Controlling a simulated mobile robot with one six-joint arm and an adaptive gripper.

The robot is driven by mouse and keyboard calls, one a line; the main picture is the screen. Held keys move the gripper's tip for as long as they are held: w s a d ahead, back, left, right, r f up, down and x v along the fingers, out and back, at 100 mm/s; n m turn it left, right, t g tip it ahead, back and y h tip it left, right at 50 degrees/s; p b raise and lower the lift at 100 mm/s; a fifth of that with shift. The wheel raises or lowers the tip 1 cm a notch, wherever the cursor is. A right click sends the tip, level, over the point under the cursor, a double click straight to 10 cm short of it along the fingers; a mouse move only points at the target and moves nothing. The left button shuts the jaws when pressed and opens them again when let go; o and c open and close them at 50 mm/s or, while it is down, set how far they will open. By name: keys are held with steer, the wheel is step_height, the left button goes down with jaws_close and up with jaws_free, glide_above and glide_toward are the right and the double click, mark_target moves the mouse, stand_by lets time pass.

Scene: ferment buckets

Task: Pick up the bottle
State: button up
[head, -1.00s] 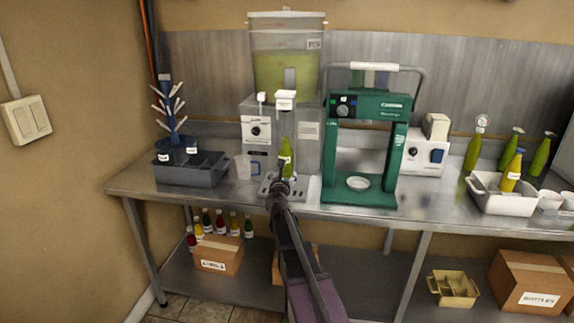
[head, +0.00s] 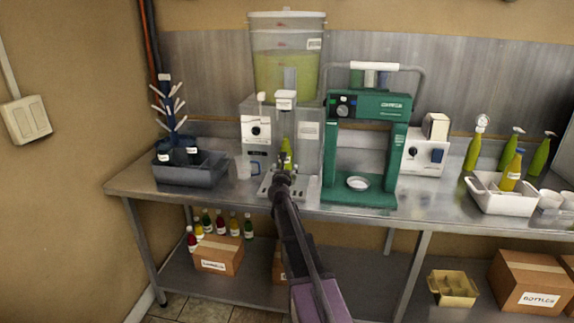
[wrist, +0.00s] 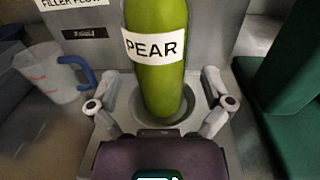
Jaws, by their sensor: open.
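A green bottle (wrist: 157,75) with a white PEAR label stands upright in a round recess of the filler's grey base in the wrist view. In the head view the bottle (head: 286,152) is under the filler's nozzle (head: 285,99), its lower part hidden by my gripper (head: 283,178). My gripper (wrist: 161,78) is open, with one finger on each side of the bottle's lower part. Gaps show between both fingers and the bottle. The bottle's top is out of the wrist view.
A clear jug (wrist: 52,75) with a blue handle stands left of the bottle. The green capping machine (head: 360,192) stands close on the right. Further off are a dark crate (head: 190,171) at left and a white bin (head: 502,198) with a bottle at right.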

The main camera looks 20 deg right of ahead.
mark_target(286, 162)
steer(key=shift+x, duration=1.9)
steer(key=c, duration=1.1)
steer(key=shift+r, duration=0.1)
steer(key=s+a+r+p, duration=0.1)
steer(key=s+r+p, duration=0.1)
steer(key=s, duration=0.6)
steer(key=s+a+r+p, duration=0.1)
steer(key=s+r+p, duration=0.1)
steer(key=s, duration=0.6)
steer(key=shift+a+r+p, duration=0.35)
steer(key=shift+a+p, duration=0.05)
steer(key=shift+p, duration=0.1)
steer(key=shift+w, duration=0.1)
